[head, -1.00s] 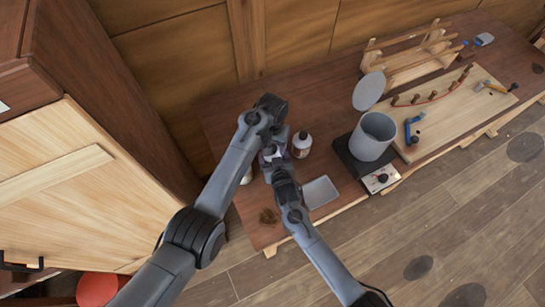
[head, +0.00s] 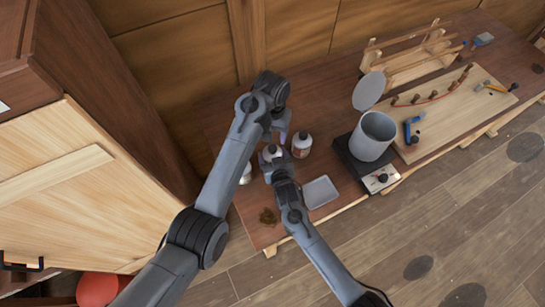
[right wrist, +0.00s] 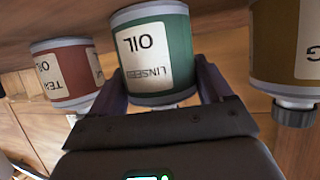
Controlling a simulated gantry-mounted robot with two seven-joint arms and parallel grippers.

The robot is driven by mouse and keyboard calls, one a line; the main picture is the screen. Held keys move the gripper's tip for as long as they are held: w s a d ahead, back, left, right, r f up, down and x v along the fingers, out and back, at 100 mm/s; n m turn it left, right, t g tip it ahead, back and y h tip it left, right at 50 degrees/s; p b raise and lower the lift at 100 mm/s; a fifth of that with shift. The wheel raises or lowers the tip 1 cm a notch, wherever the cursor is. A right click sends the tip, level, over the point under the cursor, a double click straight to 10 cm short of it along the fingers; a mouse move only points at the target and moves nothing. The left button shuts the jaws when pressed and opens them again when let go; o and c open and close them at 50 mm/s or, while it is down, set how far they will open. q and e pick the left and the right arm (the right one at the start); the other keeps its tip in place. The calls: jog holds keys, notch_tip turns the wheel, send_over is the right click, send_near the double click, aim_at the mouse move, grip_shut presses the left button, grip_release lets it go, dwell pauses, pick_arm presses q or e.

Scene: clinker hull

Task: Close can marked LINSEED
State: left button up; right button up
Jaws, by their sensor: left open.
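The can marked LINSEED (right wrist: 158,55) has a green band and a pale label reading LINSEED OIL, upside down in the right wrist view. My right gripper (right wrist: 163,90) has one finger on each side of it and looks shut on it. In the head view the can's pale top (head: 272,152) shows just beyond my right gripper (head: 274,163). Its cap or opening is too small to make out. My left gripper (head: 283,132) is open, above and behind the can, partly hidden by its own arm.
A red-labelled can (right wrist: 68,72) and a brown can with a dark cap (right wrist: 293,112) flank the LINSEED can. A capped can (head: 301,146) stands close by.

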jog(key=o, duration=0.3)
jog(key=shift+o, duration=0.2)
pick_arm(q)
jog(key=shift+r+p, duration=0.6)
pick_arm(e)
jog(key=v, duration=1.1)
jog(key=shift+f, duration=0.1)
